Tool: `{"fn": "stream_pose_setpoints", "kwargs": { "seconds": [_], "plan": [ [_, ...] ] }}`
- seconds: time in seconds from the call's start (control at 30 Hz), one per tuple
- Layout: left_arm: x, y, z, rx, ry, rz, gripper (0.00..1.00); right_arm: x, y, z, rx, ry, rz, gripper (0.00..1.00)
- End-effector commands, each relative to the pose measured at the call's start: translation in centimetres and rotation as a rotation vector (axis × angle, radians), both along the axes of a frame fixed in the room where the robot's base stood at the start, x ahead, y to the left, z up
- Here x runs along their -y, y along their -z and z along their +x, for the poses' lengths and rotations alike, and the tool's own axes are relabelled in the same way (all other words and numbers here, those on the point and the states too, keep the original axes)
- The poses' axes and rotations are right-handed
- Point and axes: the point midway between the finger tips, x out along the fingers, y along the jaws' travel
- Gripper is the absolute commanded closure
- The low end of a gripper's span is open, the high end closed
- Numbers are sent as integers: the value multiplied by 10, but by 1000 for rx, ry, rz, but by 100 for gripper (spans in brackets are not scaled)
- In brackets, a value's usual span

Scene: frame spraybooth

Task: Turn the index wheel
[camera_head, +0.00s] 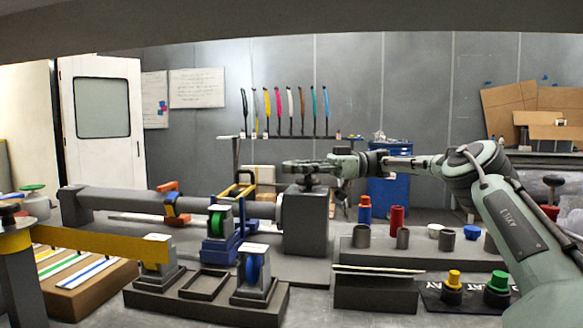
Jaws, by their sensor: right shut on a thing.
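The index wheel (297,163) appears as a dark, flat disc on top of the grey headstock block (305,222) in the middle of the view. A long grey tube (125,201) runs left from the block. My right arm reaches in from the right. My right gripper (318,168) is at the right side of the wheel, shut on its rim. The fingertips are small and partly hidden against the wheel. My left gripper is not in view.
A blue carriage with a yellow handle (245,185) stands left of the block. Green and blue spools (254,270) sit on stands in front. Red and blue cylinders (397,219) and grey cups stand on a ledge at right. Coloured strips hang on the back wall.

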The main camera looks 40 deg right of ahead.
Motion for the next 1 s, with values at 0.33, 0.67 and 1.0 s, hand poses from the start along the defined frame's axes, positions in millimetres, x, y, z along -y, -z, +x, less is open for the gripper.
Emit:
{"fn": "stream_pose_setpoints", "kwargs": {
  "seconds": [0.33,0.67,1.0],
  "plan": [
    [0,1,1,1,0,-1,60,0,-1,-1,0,-17,1,100],
    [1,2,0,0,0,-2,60,0,-1,-1,0,-16,1,57],
    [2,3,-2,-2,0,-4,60,0,-1,-1,0,-16,0,49]
  ]
}}
